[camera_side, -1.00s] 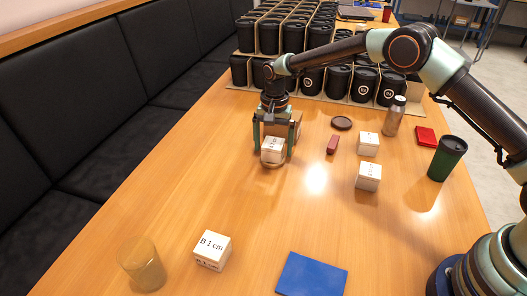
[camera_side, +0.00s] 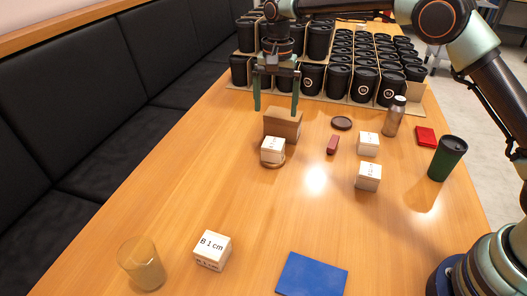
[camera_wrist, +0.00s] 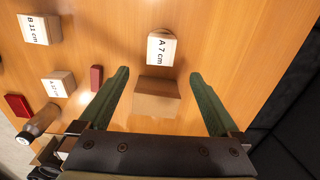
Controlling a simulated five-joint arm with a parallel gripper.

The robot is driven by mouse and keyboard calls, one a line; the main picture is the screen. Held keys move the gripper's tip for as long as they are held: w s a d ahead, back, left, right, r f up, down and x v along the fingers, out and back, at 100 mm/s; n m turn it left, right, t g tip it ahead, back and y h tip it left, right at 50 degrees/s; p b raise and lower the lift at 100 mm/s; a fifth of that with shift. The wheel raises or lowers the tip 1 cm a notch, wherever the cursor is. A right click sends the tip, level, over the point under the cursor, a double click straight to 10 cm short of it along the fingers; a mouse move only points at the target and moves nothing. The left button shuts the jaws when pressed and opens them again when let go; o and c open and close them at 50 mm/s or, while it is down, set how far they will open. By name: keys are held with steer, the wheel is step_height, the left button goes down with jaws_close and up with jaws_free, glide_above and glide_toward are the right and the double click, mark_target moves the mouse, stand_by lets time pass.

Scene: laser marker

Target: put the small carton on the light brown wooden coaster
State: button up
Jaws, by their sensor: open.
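A small white carton (camera_side: 272,148) with dark print sits on the light brown wooden coaster (camera_side: 272,164); the coaster's rim shows below it. The same carton, printed "A 7 cm", shows in the wrist view (camera_wrist: 161,50), ahead of the fingertips; the coaster is mostly hidden there. A brown cardboard box (camera_side: 283,124) stands just behind the white carton, and also shows in the wrist view (camera_wrist: 157,97) below it. My gripper (camera_side: 276,108) is open and empty, fingers pointing down, raised above the carton and apart from it. In the wrist view its fingers (camera_wrist: 160,73) are spread wide.
More white cartons (camera_side: 368,143) stand to the right, with a dark red block (camera_side: 333,145) and a dark round coaster (camera_side: 342,123). Racked black cups (camera_side: 312,78) fill the back.

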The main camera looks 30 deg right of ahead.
steer(key=s+d+r+n+t, duration=0.35)
steer(key=s+d+r, duration=0.35)
steer(key=s+r, duration=0.45)
steer(key=s+d+f+n+t, duration=0.1)
steer(key=s+d+n, duration=0.1)
steer(key=s, duration=0.5)
steer(key=s+d+f+n+t, duration=0.1)
steer(key=s+d+n, duration=0.1)
steer(key=s, duration=0.5)
steer(key=shift+d+f+n, duration=0.15)
steer(key=shift+d+n, duration=0.05)
steer(key=shift+n, duration=0.45)
